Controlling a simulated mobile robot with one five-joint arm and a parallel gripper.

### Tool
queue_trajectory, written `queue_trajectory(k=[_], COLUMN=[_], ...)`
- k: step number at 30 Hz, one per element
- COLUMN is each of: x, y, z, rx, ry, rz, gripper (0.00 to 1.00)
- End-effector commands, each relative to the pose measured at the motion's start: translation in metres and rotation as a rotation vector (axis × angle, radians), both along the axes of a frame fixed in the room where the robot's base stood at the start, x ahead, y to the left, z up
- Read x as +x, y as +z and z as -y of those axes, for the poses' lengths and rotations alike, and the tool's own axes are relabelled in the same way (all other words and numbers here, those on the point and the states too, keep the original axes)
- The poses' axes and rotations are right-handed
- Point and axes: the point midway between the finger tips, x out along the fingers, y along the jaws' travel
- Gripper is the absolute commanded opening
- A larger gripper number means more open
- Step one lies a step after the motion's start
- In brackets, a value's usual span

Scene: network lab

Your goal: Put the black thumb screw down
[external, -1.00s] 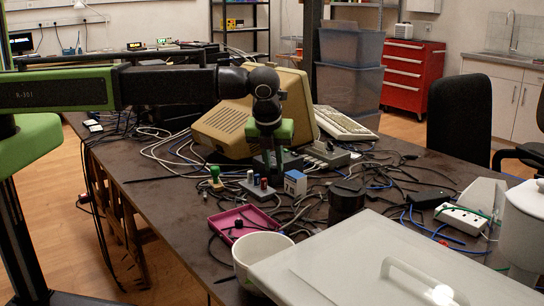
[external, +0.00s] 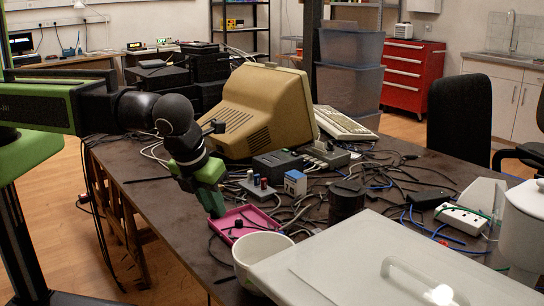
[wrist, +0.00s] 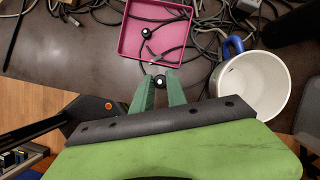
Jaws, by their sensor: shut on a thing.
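My gripper (external: 216,211) is lowered at the left edge of a shallow pink tray (external: 256,212). In the wrist view my gripper (wrist: 159,84) is shut on a small dark round piece with a pale centre, the black thumb screw (wrist: 159,81), held between the fingertips. The fingertips are just in front of the near rim of the pink tray (wrist: 126,44). Another small black knob-like piece (wrist: 146,33) lies inside the tray; it also shows in the external view (external: 238,224). The held screw cannot be made out in the external view.
A grey stand (external: 258,191) with red and blue knobs is behind the tray. A white mug (wrist: 252,88) stands close to the right of my gripper. A blue-white box (external: 295,183), a black cylinder (external: 346,200) and loose cables crowd the right. The table left of the tray is mostly bare.

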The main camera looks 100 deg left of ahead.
Motion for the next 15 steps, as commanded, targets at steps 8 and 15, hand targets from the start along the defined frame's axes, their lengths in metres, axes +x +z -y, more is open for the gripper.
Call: queue_trajectory(k=[8,15], x=[0.032,0.037], y=[-0.047,-0.049], z=[-0.06,-0.071], rx=[0.0,0.0], ry=[0.003,-0.001], rz=[-0.001,0.0], gripper=[0.0,0.0])
